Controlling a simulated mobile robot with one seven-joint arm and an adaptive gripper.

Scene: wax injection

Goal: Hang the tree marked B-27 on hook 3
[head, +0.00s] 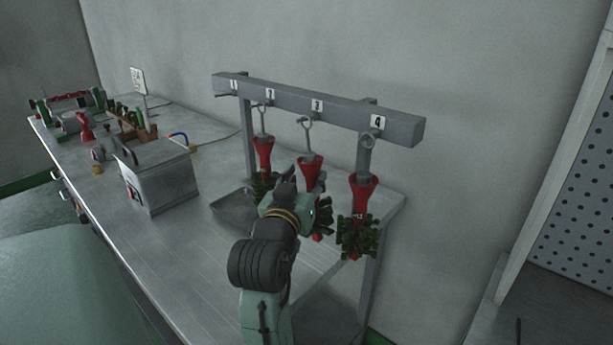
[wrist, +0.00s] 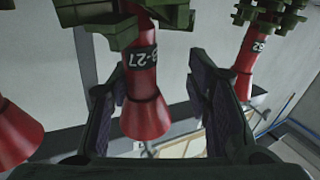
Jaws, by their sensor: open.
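The tree marked B-27 (wrist: 140,75) has a red cup and stem with a black label and green branches. In the wrist view it stands between the two open fingers of my gripper (wrist: 165,105), with small gaps visible beside it. In the head view it appears as the middle tree (head: 311,172), hanging by its ringed rod below the number 3 plate (head: 317,105). Hook 3 (head: 308,124) is at the top of that rod; the exact contact is too small to tell. My gripper (head: 287,180) is at its left and partly covers it.
Trees hang on both sides, below number 2 (head: 263,150) and number 4 (head: 363,190), close to my gripper. Hook 1 looks empty. The grey rail (head: 400,127) runs above. A grey tray (head: 232,210) and a metal box (head: 165,180) stand on the bench (head: 190,250).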

